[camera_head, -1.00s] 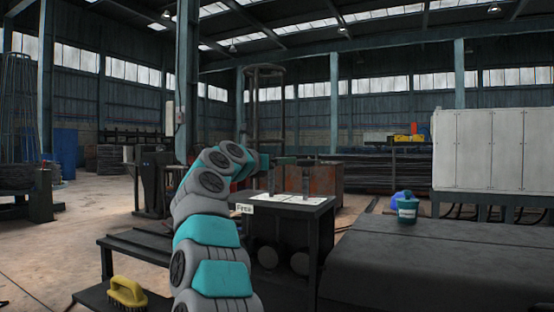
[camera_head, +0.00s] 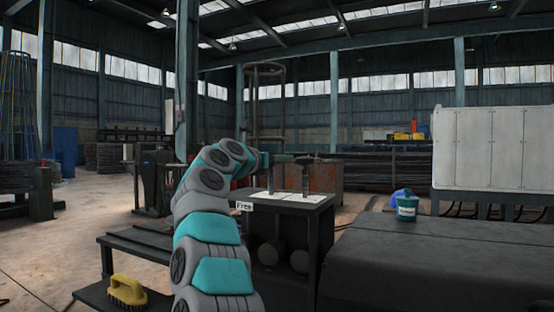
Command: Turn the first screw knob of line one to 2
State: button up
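A dark stand (camera_head: 315,225) holds pale plates (camera_head: 298,199) on its top and a white label reading "Free" (camera_head: 244,206) at its left front corner. Two dark upright posts rise from the plates, a left one (camera_head: 271,181) and a right one (camera_head: 305,180) with a wider top. They look like screw knobs, but any numbers or line marks are too small to read. My gripper (camera_head: 290,159) is small and dark at the end of my grey and teal arm, above the plates and near the tops of the posts. Its fingers and any contact with a knob cannot be made out.
A yellow brush (camera_head: 127,291) lies on a low dark shelf at lower left. A rusty box (camera_head: 325,177) stands behind the stand. Open floor lies at left.

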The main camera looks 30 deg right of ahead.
jog(key=shift+t, duration=0.4)
jog(key=n+t+y, duration=0.3)
jog(key=w+a+n+t+y, duration=0.1)
jog(key=n+y, duration=0.1)
jog(key=shift+r+t+p, duration=0.25)
jog(key=shift+t+p, duration=0.05)
jog(key=n+t+y+p, duration=0.1)
jog(key=y+p, duration=0.1)
jog(key=n+t+y+p, duration=0.1)
jog(key=y+p, duration=0.1)
jog(key=shift+w+a+n, duration=0.1)
jog(key=shift+a+n, duration=0.2)
jog(key=shift+a, duration=0.05)
jog(key=shift+a+f+n+y+p, duration=0.1)
jog(key=shift+n+y+p, duration=0.4)
jog(key=shift+p, duration=0.4)
jog(key=shift+w+f+y, duration=0.1)
jog(key=shift+f+y, duration=0.05)
jog(key=shift+y, duration=0.25)
jog(key=o, duration=1.3)
jog(key=shift+o, duration=0.2)
